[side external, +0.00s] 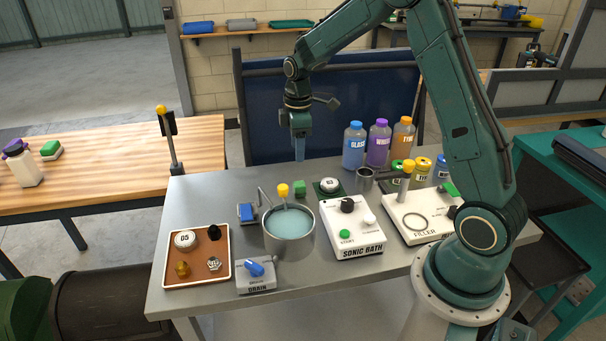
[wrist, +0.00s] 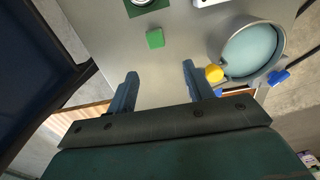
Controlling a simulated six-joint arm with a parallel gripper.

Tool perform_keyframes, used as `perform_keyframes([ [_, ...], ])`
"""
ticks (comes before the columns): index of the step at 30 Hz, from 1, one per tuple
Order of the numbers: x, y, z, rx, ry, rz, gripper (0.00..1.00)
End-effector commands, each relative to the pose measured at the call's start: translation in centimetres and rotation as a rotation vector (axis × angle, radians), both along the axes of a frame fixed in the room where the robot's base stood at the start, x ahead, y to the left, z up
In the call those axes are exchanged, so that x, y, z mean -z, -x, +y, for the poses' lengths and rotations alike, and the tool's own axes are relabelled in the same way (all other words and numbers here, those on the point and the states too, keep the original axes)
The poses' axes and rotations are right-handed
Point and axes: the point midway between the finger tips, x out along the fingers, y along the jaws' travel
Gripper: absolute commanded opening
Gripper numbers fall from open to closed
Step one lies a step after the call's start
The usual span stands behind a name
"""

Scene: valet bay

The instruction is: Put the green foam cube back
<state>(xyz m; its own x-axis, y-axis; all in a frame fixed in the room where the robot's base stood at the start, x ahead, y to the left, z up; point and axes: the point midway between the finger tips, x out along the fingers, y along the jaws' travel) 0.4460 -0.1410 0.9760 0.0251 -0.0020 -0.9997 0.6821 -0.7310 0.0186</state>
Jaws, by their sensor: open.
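The green foam cube (side external: 299,187) lies on the grey table, between the round basin's yellow knob and a small dark green mat. In the wrist view the cube (wrist: 155,39) sits on bare table, ahead of my fingertips and apart from them. My gripper (side external: 299,150) hangs above the table near the cube, pointing down. In the wrist view my gripper (wrist: 158,72) has its two blue fingers spread wide with nothing between them.
A basin of bluish liquid (side external: 289,232) with a yellow knob (side external: 283,190) stands close to the cube. The dark green mat (side external: 328,187) carries a round white-topped item. A brown tray (side external: 197,278), a sonic bath box (side external: 352,243) and several bottles (side external: 378,143) stand around. The table's back left is clear.

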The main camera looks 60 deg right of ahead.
Motion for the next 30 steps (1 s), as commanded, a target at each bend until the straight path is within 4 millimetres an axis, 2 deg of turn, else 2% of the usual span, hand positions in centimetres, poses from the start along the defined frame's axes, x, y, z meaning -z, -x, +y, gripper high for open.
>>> perform_keyframes([
  [8, -5.9, 2.6, 3.0, 0.106, 0.012, -0.073, 0.52],
  [15, -10.6, 6.2, 5.9, 0.223, 0.009, -0.146, 0.52],
  [21, -13.6, 9.8, 8.1, 0.318, -0.006, -0.208, 0.52],
  [30, -16.5, 15.6, 10.8, 0.459, -0.049, -0.297, 0.52],
])
